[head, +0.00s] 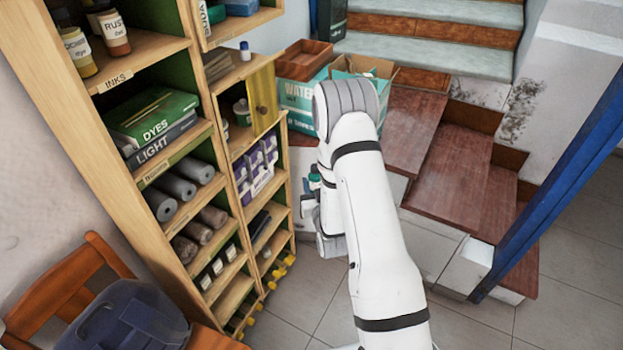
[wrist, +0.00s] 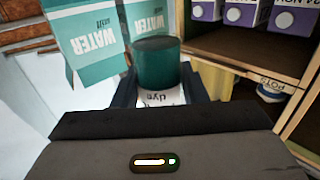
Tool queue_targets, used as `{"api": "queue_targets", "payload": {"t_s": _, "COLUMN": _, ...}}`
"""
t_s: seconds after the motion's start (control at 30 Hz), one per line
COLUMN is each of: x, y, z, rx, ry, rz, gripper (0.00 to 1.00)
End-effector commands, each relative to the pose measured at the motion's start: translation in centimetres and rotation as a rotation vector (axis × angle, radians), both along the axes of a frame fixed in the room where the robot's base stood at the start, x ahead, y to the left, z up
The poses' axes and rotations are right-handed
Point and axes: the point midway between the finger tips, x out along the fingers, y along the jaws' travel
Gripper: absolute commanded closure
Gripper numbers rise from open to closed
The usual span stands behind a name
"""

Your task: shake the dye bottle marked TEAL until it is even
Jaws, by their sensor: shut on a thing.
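A bottle with a dark teal cap (wrist: 158,62) and a white label (wrist: 162,97) is between the jaws of my gripper (wrist: 160,90) in the wrist view. The label reads "dye" upside down; its colour name is hidden. My gripper is shut on this bottle. In the head view, a small piece of the teal cap (head: 314,172) shows left of my arm, in front of the shelving. Most of my gripper is hidden there behind my arm. The dye inside the bottle is hidden, so I cannot tell whether it is even.
Tall wooden shelving (head: 160,160) stands at left with dye bottles, including one marked RUST (head: 113,35), books and rolls. Teal WATER cartons (head: 297,100) stand behind my arm. Brown steps (head: 455,175) and a blue post (head: 545,190) are at right. Tiled floor (head: 310,290) is clear below.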

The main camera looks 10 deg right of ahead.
Motion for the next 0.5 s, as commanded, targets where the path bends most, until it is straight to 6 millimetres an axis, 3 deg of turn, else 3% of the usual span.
{"api": "queue_targets", "payload": {"t_s": 0.5, "x": 0.1, "y": 0.0, "z": 14.0, "rx": 0.000, "ry": -0.011, "rz": 0.000, "gripper": 0.88}}
